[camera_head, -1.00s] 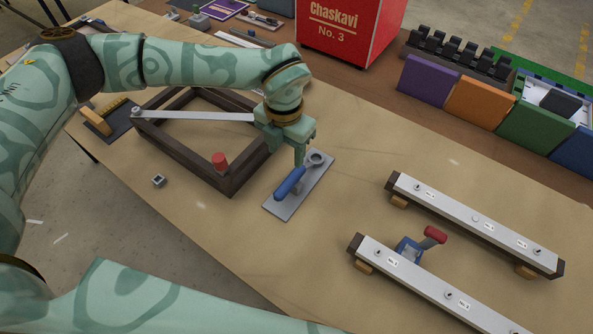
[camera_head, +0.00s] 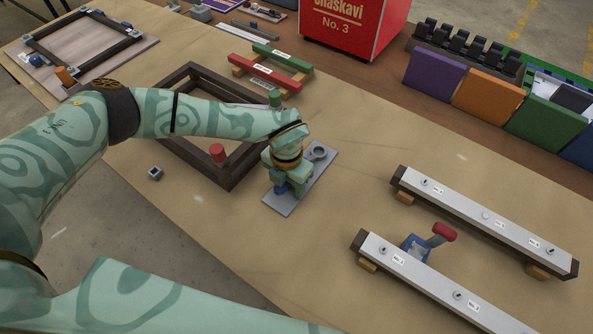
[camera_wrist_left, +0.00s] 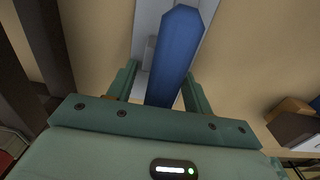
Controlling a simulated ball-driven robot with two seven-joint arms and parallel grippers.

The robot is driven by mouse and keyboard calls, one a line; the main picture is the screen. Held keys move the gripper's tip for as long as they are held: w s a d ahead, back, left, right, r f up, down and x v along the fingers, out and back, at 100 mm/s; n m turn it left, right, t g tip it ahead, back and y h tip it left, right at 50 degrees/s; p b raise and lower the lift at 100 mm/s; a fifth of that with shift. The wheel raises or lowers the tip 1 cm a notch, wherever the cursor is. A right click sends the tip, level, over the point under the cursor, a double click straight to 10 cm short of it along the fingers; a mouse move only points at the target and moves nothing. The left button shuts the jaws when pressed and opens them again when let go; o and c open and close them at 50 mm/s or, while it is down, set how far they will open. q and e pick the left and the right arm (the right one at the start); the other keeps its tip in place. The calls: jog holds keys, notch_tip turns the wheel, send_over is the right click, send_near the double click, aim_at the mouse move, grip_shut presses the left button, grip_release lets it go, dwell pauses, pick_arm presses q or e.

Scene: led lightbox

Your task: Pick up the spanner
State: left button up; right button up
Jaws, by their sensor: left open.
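The spanner has a grey ring head (camera_head: 318,152) and a blue handle (camera_wrist_left: 178,50). It lies above a flat grey plate (camera_head: 284,209) on the table. My left gripper (camera_head: 288,186) is over the handle in the head view and hides much of it. In the left wrist view, my left gripper's fingers (camera_wrist_left: 160,80) stand apart, one on each side of the blue handle. Whether either finger touches the handle cannot be told. My right gripper is not in view.
Two silver-topped rails (camera_head: 485,216) and a red-handled tool (camera_head: 443,232) lie to the right. A red box (camera_head: 352,28) stands behind. Bare table separates the plate and rails.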

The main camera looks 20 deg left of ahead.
pick_arm(q)
grip_shut()
jog(key=shift+r, duration=0.15)
jog(key=shift+r, duration=0.3)
notch_tip(320, 180, up, 2)
jog(key=shift+r+p, duration=0.25)
jog(key=shift+p, duration=0.35)
jog(key=s+r, duration=0.1)
jog(key=r, duration=0.1)
jog(key=s+r+p, duration=0.1)
jog(key=s+r, duration=0.1)
jog(key=s+r+p, duration=0.1)
jog(key=shift+s+a+r, duration=0.15)
jog(key=shift+s+r, duration=0.15)
jog(key=shift+r, duration=0.1)
jog(key=s+r+p, duration=0.1)
jog(key=s+r, duration=0.3)
jog(key=s, duration=0.5)
jog(key=shift+s+a, duration=0.2)
jog(key=shift+a, duration=0.1)
